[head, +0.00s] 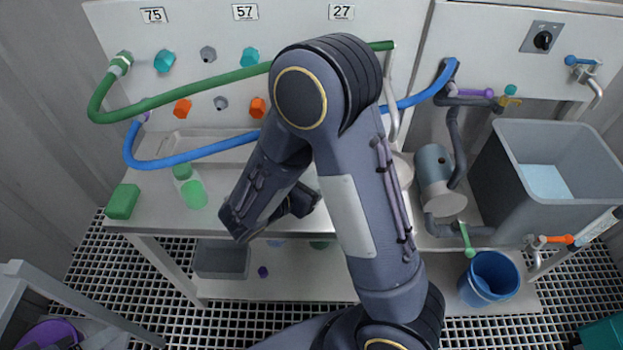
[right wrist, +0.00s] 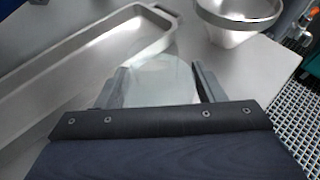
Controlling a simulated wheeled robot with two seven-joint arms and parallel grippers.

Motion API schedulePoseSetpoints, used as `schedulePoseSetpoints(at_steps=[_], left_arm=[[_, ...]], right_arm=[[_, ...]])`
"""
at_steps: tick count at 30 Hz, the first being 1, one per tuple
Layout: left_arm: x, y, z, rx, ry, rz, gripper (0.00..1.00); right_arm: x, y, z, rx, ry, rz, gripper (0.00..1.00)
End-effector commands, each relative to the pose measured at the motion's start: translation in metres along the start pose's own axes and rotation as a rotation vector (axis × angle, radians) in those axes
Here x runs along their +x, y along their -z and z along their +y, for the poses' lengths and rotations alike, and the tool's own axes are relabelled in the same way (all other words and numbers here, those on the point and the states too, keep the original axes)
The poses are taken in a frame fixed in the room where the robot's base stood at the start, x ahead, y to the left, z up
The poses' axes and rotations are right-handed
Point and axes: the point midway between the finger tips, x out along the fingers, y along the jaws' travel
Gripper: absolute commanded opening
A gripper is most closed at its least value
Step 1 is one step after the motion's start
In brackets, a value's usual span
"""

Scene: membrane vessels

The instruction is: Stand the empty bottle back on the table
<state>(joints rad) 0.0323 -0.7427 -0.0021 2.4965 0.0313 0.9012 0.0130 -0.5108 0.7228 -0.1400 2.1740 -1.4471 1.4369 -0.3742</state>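The empty bottle (right wrist: 160,88) is clear and shows in the right wrist view between the two fingers of my right gripper (right wrist: 162,66). The fingers lie along both sides of it, and it fills the gap between them. Its lower end and any contact with the table are not clear. In the head view my right arm crosses the middle and hides the bottle and fingertips. The table (head: 150,215) is a pale bench top. My left gripper is in neither view.
A shallow metal tray (right wrist: 40,90) lies left of the bottle, and a metal bowl (right wrist: 240,25) stands beyond it, right. A bottle with green liquid (head: 193,193) and a green block (head: 122,202) stand at the table's left. Green (head: 200,88) and blue (head: 195,155) hoses hang above.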

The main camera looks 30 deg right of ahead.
Motion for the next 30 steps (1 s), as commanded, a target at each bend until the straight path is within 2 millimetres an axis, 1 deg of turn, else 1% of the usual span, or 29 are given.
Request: schedulePoseSetpoints(at_steps=[1,2,11,12,14,17,24,27,30], left_arm=[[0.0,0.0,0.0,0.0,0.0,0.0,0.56],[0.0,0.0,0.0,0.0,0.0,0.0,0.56],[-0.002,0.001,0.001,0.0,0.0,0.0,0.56],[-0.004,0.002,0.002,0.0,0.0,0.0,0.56],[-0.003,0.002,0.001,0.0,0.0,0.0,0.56],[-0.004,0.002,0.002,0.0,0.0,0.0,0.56],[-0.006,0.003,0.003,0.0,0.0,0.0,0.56],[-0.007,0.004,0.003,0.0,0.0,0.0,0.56],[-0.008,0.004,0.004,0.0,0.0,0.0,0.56]], right_arm=[[0.0,0.0,0.0,0.0,0.0,0.0,0.69],[0.0,0.0,0.0,0.0,0.0,0.0,0.73],[-0.001,-0.003,0.0,0.0,0.0,0.0,0.73],[-0.002,-0.005,0.0,0.0,0.0,0.0,0.73],[-0.008,-0.004,0.001,0.0,-0.003,0.0,0.73],[-0.024,-0.004,0.001,0.0,-0.005,0.0,0.73],[-0.077,-0.004,0.001,0.0,-0.005,0.0,0.73],[-0.096,-0.004,0.001,0.001,-0.004,0.001,0.73],[-0.109,-0.004,0.001,0.0,-0.002,0.0,0.73]])
